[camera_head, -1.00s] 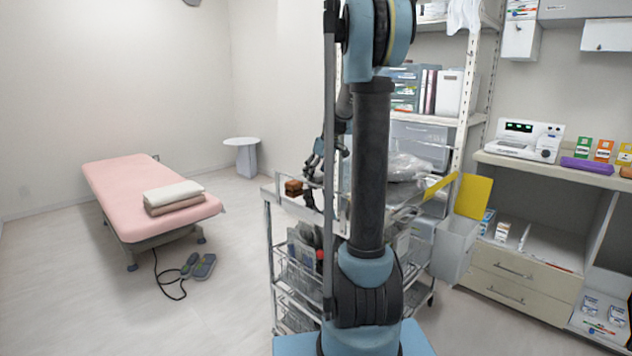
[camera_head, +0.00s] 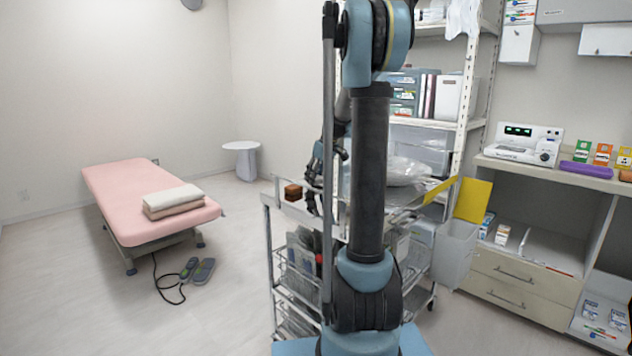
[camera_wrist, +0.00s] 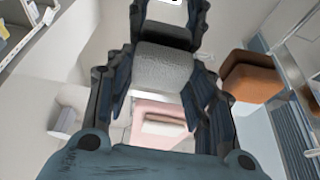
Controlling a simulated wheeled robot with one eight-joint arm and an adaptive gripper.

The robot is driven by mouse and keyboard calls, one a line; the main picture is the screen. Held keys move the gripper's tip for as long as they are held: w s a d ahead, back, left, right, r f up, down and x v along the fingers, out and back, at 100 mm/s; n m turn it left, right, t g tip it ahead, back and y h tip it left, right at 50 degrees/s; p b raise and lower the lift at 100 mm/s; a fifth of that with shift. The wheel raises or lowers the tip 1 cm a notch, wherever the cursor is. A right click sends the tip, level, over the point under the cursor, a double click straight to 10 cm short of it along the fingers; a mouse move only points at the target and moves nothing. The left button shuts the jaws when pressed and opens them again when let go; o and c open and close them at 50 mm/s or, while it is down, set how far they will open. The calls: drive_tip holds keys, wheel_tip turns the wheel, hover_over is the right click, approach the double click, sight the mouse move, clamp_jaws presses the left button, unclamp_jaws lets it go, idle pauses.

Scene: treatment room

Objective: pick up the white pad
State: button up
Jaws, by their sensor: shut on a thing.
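The white pad (camera_wrist: 163,70) shows in the wrist view as a pale grey-white, textured piece between the dark fingers of my gripper (camera_wrist: 164,50). My gripper is shut on it. In the head view my gripper (camera_head: 313,190) is above the left part of the metal cart's top. It is partly hidden by my own arm there, and I cannot make out the pad in that view.
A brown block (camera_head: 293,191) sits on the cart (camera_head: 268,201) close beside my gripper; the wrist view shows it at right (camera_wrist: 252,76). A clear plastic bag (camera_head: 402,170) lies farther right. A pink bed (camera_head: 125,190) with folded towels (camera_head: 172,200) stands left, with open floor between.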

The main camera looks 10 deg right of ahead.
wheel_tip(320, 180, up, 17)
drive_tip(key=shift+r, duration=0.15)
idle(0.4)
drive_tip(key=shift+o, duration=1.1)
drive_tip(key=c, duration=0.4)
drive_tip(key=shift+o, duration=0.2)
drive_tip(key=shift+s, duration=0.1)
